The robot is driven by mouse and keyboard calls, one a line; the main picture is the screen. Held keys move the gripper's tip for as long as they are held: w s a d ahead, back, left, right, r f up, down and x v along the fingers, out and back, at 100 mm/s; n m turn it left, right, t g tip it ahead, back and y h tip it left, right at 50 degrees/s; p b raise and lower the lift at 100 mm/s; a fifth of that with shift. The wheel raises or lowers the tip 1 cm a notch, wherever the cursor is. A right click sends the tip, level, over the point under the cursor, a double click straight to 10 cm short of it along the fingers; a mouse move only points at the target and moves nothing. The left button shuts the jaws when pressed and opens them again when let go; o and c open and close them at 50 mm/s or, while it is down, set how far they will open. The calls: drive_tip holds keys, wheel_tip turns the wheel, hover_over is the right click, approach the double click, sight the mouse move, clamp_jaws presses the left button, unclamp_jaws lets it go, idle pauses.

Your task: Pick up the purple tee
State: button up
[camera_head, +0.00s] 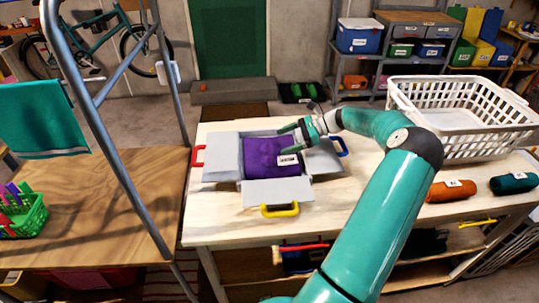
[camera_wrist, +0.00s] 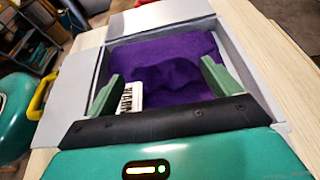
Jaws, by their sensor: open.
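The purple tee (camera_head: 268,155) lies folded in the middle of a grey folding board (camera_head: 221,157) on the light wooden table. A white label with dark print shows on the tee's right part. In the wrist view the purple tee (camera_wrist: 165,55) fills the recess between the board's grey panels. My gripper (camera_head: 285,140) reaches in from the right, over the tee's right edge. In the wrist view its two green fingers (camera_wrist: 158,85) are apart, with the purple cloth and the label between and beyond them. Whether the fingertips touch the cloth I cannot tell.
The board has red, yellow (camera_head: 280,210) and blue handles. A white laundry basket (camera_head: 460,148) stands on the table at right. An orange roll (camera_head: 451,190) and a dark teal roll (camera_head: 513,183) lie before it. A metal ladder frame (camera_head: 120,125) stands at left.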

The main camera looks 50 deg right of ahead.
sight(272, 145)
drive_tip(key=x, duration=0.6)
drive_tip(key=shift+a, duration=0.1)
drive_tip(key=c, duration=1.1)
drive_tip(key=shift+c, duration=0.2)
